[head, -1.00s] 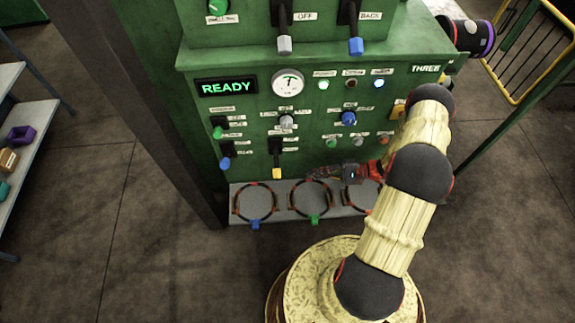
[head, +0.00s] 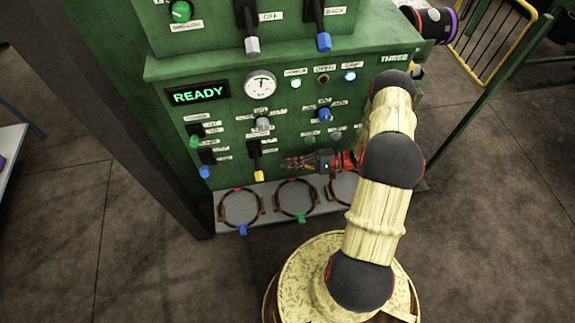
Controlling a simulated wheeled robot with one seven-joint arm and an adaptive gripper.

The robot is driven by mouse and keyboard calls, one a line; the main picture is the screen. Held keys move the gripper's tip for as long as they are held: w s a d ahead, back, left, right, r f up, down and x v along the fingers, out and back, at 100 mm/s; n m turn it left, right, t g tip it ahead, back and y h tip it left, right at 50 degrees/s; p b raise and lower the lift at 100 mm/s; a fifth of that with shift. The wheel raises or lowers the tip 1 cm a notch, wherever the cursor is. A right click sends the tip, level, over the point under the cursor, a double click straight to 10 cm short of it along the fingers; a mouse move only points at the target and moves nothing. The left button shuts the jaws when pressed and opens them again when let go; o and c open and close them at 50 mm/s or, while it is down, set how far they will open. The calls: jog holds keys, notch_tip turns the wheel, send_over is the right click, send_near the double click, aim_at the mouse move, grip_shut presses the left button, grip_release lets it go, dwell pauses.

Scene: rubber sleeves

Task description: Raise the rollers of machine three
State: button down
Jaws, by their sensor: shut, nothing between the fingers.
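Machine three is the green panel (head: 225,125) marked THREE, with a lit green READY display (head: 199,95). A black lever with a yellow tip (head: 259,176) hangs down on the lower panel; its small labels are too blurred to read. My gripper (head: 284,163) is shut and empty, pointing left just right of this lever, apparently apart from it. Left of it are a green-tipped switch (head: 194,141) and a blue-tipped switch (head: 204,171). A grey knob (head: 262,124) and a blue knob (head: 324,115) sit above. I cannot tell which control moves the rollers.
A grey shelf (head: 268,212) below the panel carries three dark rings, the right one partly behind my arm. Two levers above have a grey tip (head: 252,45) and a blue tip (head: 323,41). A yellow railing (head: 507,62) stands right. Floor is clear at left front.

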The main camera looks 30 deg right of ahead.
aim_at(257, 165)
jog(key=b+x, duration=0.1)
jog(key=x, duration=0.6)
